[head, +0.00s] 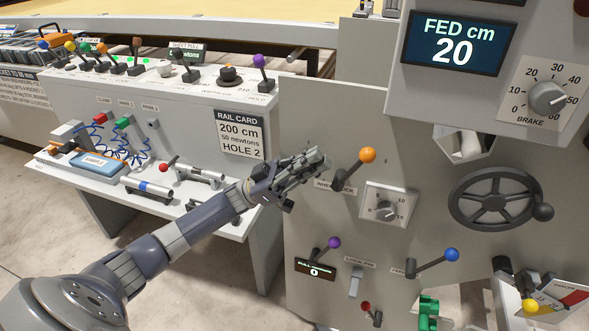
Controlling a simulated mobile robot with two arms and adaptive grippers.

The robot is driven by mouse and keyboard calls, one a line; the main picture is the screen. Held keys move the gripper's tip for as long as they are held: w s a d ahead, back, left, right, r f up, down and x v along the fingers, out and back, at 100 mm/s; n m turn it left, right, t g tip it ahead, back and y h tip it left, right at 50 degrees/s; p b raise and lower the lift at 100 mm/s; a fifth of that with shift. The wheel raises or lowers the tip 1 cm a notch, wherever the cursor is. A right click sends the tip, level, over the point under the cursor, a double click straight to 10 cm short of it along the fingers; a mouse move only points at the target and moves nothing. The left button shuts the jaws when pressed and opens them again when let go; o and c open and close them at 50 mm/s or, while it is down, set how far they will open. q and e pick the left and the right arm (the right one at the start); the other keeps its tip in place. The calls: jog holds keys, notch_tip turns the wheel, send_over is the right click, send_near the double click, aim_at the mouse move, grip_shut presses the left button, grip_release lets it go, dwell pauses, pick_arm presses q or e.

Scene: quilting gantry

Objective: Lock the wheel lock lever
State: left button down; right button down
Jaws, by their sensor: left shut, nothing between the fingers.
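The wheel lock lever is a dark lever with an orange ball knob (367,155) on the grey panel in the head view. It slants up and to the right from its pivot. Its label plate, beside the pivot, is partly hidden by my left gripper. My left gripper (318,160) is shut and empty, just left of the lever, with its fingertips apart from the orange knob in the picture. Whether it touches the lever's base I cannot tell. The black handwheel (494,198) with a side knob is to the right. My right gripper is not in view.
A small dial (386,209) sits just below right of the lever. A purple-knobbed lever (333,243) and a blue-knobbed lever (451,255) are lower down. The display box (455,43) juts out at upper right. A shelf with tools (150,188) is at left.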

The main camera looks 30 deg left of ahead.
pick_arm(q)
jog(key=v, duration=0.5)
dwell(0.5)
